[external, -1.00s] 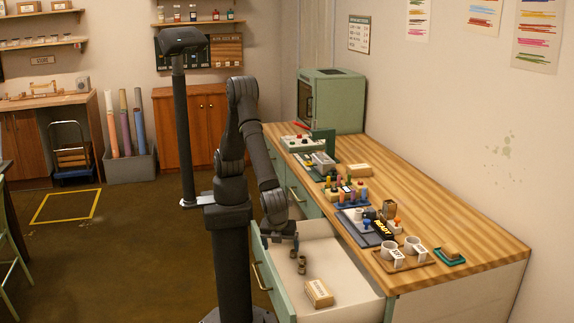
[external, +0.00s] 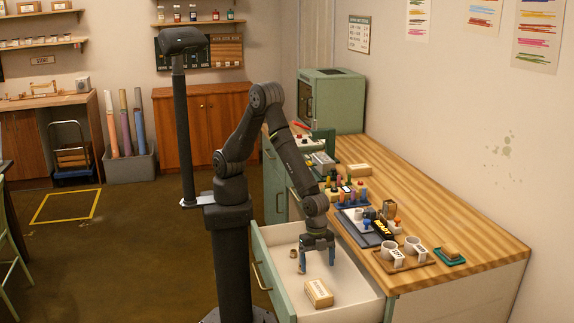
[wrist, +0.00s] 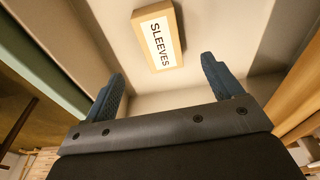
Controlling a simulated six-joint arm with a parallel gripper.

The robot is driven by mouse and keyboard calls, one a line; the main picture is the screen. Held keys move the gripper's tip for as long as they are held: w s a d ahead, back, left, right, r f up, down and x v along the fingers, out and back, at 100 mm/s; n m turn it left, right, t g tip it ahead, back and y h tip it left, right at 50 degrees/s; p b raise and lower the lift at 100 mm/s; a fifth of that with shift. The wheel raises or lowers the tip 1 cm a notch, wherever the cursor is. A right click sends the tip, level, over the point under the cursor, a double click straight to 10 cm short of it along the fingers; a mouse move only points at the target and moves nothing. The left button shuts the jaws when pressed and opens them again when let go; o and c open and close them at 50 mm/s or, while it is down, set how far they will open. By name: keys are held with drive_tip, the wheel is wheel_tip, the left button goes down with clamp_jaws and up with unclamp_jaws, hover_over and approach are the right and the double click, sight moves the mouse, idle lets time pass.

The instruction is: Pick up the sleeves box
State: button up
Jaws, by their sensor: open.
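The sleeves box (external: 319,293) is a small tan box lying in the open white drawer (external: 355,289), towards its front. In the wrist view the sleeves box (wrist: 158,38) shows its white label reading "SLEEVES" beyond the fingertips, about midway between them and turned slightly. My gripper (external: 317,266) is over the drawer, behind the box in the external view, pointing down. Its two blue fingers are apart with nothing between them. In the wrist view my gripper (wrist: 165,75) is open and apart from the box.
A small round brown piece (external: 293,253) lies in the drawer left of my gripper. The drawer's green front (external: 273,275) and side walls bound the space. The wooden counter (external: 465,222) beside it holds a tray with two mugs (external: 411,245) and other items near the edge.

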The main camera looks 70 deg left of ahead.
hover_over(319, 288)
drive_tip(key=a, duration=0.1)
wheel_tip(319, 288, down, 5)
drive_tip(key=shift+s+a+f, duration=0.1)
drive_tip(key=shift+s+f, duration=0.05)
drive_tip(key=shift+f, duration=0.05)
drive_tip(key=shift+d+f, duration=0.25)
drive_tip(key=shift+f, duration=0.7)
drive_tip(key=shift+d+f, duration=0.2)
drive_tip(key=shift+f, duration=0.7)
drive_tip(key=shift+d+f, duration=0.25)
drive_tip(key=shift+f, duration=0.7)
drive_tip(key=c, duration=1.2)
